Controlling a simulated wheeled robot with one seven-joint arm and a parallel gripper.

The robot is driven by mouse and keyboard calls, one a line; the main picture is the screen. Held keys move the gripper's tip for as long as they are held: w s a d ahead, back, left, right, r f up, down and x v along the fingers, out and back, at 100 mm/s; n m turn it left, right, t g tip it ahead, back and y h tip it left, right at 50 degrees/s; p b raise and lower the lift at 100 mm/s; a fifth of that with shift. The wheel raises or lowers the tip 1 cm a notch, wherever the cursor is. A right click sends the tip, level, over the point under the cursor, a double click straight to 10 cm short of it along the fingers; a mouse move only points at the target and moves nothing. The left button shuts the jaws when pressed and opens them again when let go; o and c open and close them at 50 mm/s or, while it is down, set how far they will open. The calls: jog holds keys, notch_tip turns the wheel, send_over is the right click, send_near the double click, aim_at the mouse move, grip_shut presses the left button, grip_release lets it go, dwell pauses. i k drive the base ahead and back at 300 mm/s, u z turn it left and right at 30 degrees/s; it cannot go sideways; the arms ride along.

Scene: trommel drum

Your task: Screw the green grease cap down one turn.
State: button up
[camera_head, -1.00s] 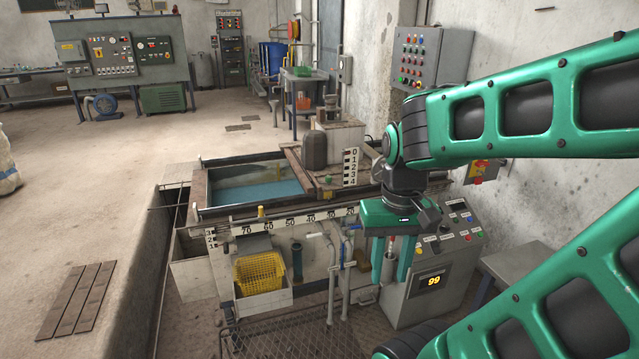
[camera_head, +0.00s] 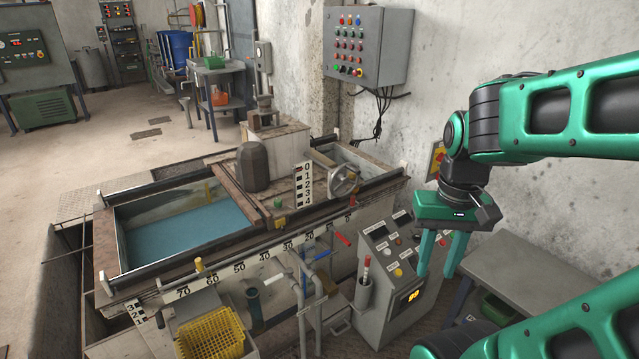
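A small green piece (camera_head: 279,222) sits on the tank's wooden cross plank, near the front rail and left of the number plate. It may be the green grease cap, but it is too small to tell. My gripper (camera_head: 438,270) hangs at the right with its fingers pointing down. The two green fingers are apart with nothing between them. It appears in front of the wall, above and right of the control console (camera_head: 392,270), well away from the green piece.
The tank (camera_head: 150,275) has a front rail with a number scale. A handwheel (camera_head: 343,180) and a dark rounded block (camera_head: 252,167) stand on top. Pipes and a yellow basket (camera_head: 210,336) are in front. A grey table (camera_head: 535,275) stands at the right.

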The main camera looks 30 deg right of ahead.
aim_at(278, 202)
jog(key=z, duration=0.25)
jog(key=i, duration=1.3)
jog(key=u, duration=0.15)
